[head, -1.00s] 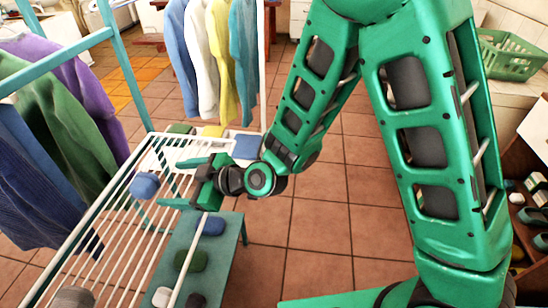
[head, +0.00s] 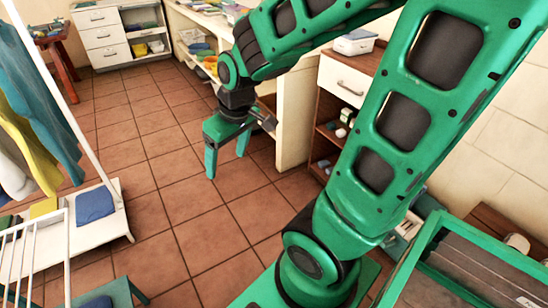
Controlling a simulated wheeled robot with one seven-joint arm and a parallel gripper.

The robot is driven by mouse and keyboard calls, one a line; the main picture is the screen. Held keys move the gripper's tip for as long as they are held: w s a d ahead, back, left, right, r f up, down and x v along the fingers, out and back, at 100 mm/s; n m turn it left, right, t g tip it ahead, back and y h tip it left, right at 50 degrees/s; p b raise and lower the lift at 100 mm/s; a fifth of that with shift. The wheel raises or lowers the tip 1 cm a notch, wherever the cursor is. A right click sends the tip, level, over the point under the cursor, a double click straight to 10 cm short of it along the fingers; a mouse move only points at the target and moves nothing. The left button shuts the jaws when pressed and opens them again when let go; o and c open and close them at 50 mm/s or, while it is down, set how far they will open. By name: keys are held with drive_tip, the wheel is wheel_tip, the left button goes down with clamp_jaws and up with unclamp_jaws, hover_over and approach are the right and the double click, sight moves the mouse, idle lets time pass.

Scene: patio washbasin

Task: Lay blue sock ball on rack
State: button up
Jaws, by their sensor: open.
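My gripper (head: 227,167) is green, hangs fingers down over the tiled floor, and is open with nothing between its fingers. Only a corner of the white-barred rack (head: 35,228) shows, at the lower left, well away from my gripper. The blue sock ball is not in view now; the part of the rack where it was seen earlier lies outside the picture.
A white clothes-rail base (head: 110,228) with a folded blue cloth (head: 95,205) stands at left, under hanging garments (head: 30,140). A brown shelf unit (head: 325,135) stands right of my gripper. Open tiled floor (head: 150,145) lies between. White drawers (head: 97,40) stand at the back.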

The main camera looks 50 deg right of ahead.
drive_tip(key=s+d+r+m+g, duration=0.1)
drive_tip(key=s+d+m, duration=0.3)
drive_tip(key=s, duration=0.3)
drive_tip(key=s+d+r+m+g, duration=0.2)
drive_tip(key=s+d+m, duration=0.1)
drive_tip(key=s, duration=0.5)
drive_tip(key=shift+s+d+r+m, duration=0.25)
drive_tip(key=shift+d+m, duration=0.15)
drive_tip(key=shift+d, duration=0.4)
